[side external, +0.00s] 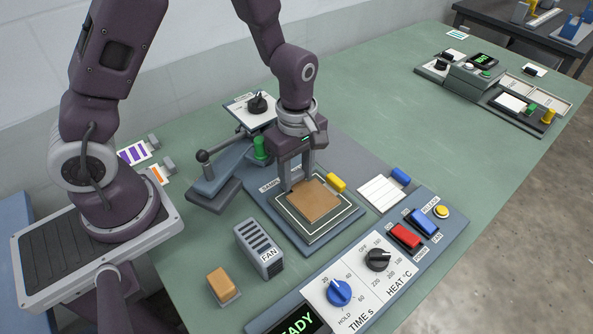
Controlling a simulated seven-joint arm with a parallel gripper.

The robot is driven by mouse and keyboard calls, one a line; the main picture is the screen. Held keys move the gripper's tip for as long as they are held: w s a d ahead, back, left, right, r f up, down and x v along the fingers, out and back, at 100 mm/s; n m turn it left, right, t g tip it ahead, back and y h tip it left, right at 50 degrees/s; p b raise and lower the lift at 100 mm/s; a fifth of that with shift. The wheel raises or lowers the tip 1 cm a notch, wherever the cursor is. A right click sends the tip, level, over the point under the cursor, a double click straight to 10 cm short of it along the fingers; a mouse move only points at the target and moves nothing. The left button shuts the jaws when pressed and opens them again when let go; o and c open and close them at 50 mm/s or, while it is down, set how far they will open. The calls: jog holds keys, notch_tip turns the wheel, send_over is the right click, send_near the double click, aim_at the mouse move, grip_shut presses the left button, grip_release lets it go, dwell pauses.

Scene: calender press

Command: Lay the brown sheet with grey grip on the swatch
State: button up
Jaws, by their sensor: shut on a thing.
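The brown sheet (314,202) is over the dark square pad with a white outline (290,217), in the middle of the press base. It looks level and roughly lined up with the pad. I cannot tell whether it touches what is beneath it. My gripper (291,187) points down at the sheet's back left edge and is shut on its grey grip, which the fingers mostly hide. No swatch shows clearly; the sheet covers most of the pad's middle. A yellow grip (336,183) shows just behind the sheet's right corner.
A grey lever (217,172) and green post (260,148) stand close behind left. A white sheet with a blue grip (381,193) lies to the right. A grey fan box (259,248), orange block (222,284) and control panel (363,273) are in front.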

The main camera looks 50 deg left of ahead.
jog(key=o, duration=2)
jog(key=shift+r, duration=3.5)
